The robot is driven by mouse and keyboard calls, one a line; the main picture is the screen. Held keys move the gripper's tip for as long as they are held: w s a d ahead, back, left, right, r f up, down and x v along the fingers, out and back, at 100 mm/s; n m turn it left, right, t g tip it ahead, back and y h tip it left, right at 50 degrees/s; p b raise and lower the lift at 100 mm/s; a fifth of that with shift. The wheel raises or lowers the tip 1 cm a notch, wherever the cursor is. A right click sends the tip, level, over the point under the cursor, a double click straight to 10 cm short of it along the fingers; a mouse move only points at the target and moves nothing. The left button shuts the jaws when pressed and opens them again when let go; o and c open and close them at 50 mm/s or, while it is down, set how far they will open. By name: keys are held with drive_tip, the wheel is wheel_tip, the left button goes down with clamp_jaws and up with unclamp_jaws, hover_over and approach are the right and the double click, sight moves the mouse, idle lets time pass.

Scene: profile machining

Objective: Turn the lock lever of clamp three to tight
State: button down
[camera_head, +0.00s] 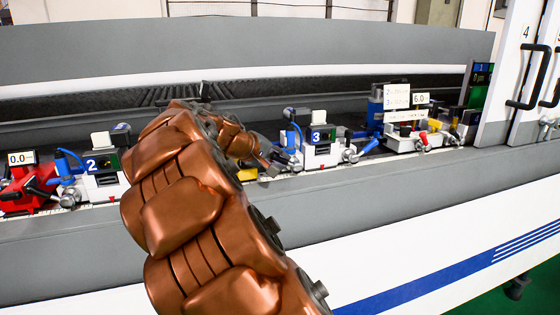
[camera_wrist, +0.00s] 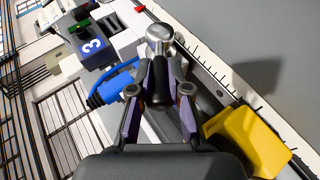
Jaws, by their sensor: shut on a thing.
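Clamp three (camera_head: 320,155), a white and grey block with a blue "3" label, stands on the machine rail right of my arm in the head view. In the wrist view, it is at the upper left (camera_wrist: 92,47). Its lock lever (camera_wrist: 158,84) has a black handle and a round silver end (camera_wrist: 160,38). My gripper (camera_wrist: 160,104) is shut on the black handle, with a purple-sided finger on each side. In the head view my gripper (camera_head: 272,164) is small at the clamp's left side, and the lever is hard to make out there.
A yellow block (camera_wrist: 248,138) lies close beside my gripper in the wrist view. A blue hose fitting (camera_wrist: 112,90) is on the other side. Clamp two (camera_head: 103,170) and a red unit (camera_head: 28,188) stand left; a display unit (camera_head: 405,120) stands right. The grey front ledge is clear.

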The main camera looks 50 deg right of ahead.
drive_tip(key=shift+s+f, duration=0.1)
drive_tip(key=shift+f, duration=0.05)
drive_tip(key=c, duration=1.1)
unclamp_jaws()
drive_tip(key=v, duration=1.2)
